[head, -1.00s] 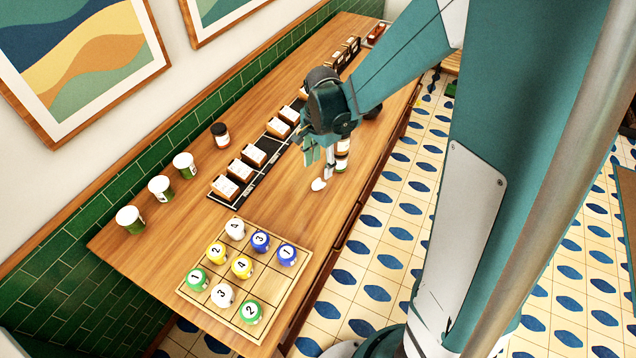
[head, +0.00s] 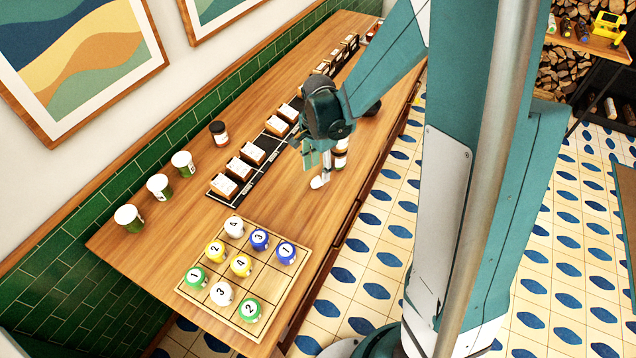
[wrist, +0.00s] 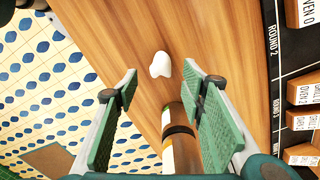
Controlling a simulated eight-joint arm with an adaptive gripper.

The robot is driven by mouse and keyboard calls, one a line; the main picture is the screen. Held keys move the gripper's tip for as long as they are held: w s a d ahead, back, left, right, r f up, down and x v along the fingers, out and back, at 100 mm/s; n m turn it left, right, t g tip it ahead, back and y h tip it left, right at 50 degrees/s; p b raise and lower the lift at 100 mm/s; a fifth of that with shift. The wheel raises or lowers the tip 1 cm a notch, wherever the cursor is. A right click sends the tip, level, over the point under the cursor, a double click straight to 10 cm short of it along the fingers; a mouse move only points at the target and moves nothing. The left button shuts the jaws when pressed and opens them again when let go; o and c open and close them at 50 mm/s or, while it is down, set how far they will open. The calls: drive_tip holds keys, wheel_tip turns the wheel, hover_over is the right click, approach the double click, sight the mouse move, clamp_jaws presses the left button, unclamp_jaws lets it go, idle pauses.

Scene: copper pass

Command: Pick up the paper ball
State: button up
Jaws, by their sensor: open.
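The paper ball (wrist: 160,65) is a small white crumpled lump on the wooden counter. In the head view the paper ball (head: 318,182) lies just below my gripper (head: 322,165), near the counter's right edge. In the wrist view my gripper (wrist: 160,90) is open and empty, its green finger pads apart. The ball shows between and just beyond the fingertips, not touched by either pad. A jar with a dark band and pale label (wrist: 178,135) stands close by, partly hidden between the fingers; it also shows behind my gripper in the head view (head: 340,155).
A black strip with several labelled boxes (head: 238,168) runs along the counter. A square board with numbered balls (head: 215,290) lies at the near end. Several jars (head: 158,186) stand by the green tiled wall. Bare counter lies between the board and my gripper.

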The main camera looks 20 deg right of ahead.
sight(318, 178)
drive_tip(key=shift+f, duration=0.5)
drive_tip(key=shift+f, duration=0.15)
drive_tip(key=shift+f, duration=2.45)
drive_tip(key=c, duration=0.7)
